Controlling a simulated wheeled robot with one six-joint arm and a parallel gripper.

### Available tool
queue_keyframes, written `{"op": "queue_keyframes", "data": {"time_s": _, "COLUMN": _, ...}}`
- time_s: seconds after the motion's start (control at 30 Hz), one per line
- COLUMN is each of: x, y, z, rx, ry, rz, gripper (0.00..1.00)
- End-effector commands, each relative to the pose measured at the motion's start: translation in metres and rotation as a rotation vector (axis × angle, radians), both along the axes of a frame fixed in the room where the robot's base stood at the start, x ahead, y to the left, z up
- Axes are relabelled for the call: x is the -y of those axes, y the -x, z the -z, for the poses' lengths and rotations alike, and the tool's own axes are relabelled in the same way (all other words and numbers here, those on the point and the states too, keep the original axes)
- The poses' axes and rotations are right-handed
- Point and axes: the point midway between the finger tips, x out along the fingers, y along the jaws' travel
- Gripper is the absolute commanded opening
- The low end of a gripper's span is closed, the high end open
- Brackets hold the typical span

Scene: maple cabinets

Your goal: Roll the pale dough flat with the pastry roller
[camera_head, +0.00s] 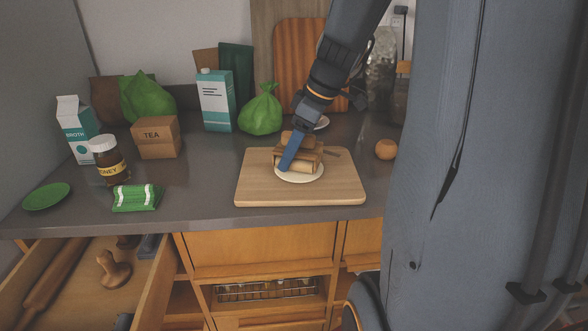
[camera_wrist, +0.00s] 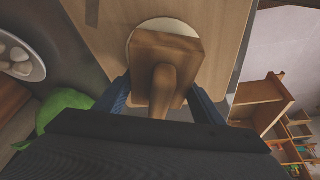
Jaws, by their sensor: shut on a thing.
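The pale dough (camera_head: 313,176) is a flat round disc on a light wooden board (camera_head: 252,186) on the counter. The wooden pastry roller (camera_head: 311,158) rests on or just above the dough, hiding much of it; contact cannot be told. My gripper (camera_head: 290,156) is shut on the roller, coming down from the upper right. In the wrist view, the roller's handle (camera_wrist: 164,88) stands between the blue fingers of my gripper (camera_wrist: 160,97), and an edge of the dough (camera_wrist: 168,26) shows past the roller's block.
An open drawer (camera_head: 95,285) at lower left holds a long rolling pin (camera_head: 55,272) and a knobbed wooden tool (camera_head: 114,270). An orange fruit (camera_head: 385,149) lies right.

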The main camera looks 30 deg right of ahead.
Motion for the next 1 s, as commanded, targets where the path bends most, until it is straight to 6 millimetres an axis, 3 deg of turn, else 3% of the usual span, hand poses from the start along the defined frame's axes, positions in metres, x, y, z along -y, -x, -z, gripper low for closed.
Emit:
{"op": "queue_keyframes", "data": {"time_s": 0.57, "x": 0.022, "y": -0.023, "z": 0.003, "rx": 0.003, "ry": 0.000, "rz": -0.001, "gripper": 0.34}}
{"op": "queue_keyframes", "data": {"time_s": 1.0, "x": 0.004, "y": -0.005, "z": 0.001, "rx": 0.001, "ry": 0.000, "rz": -0.001, "gripper": 0.34}}
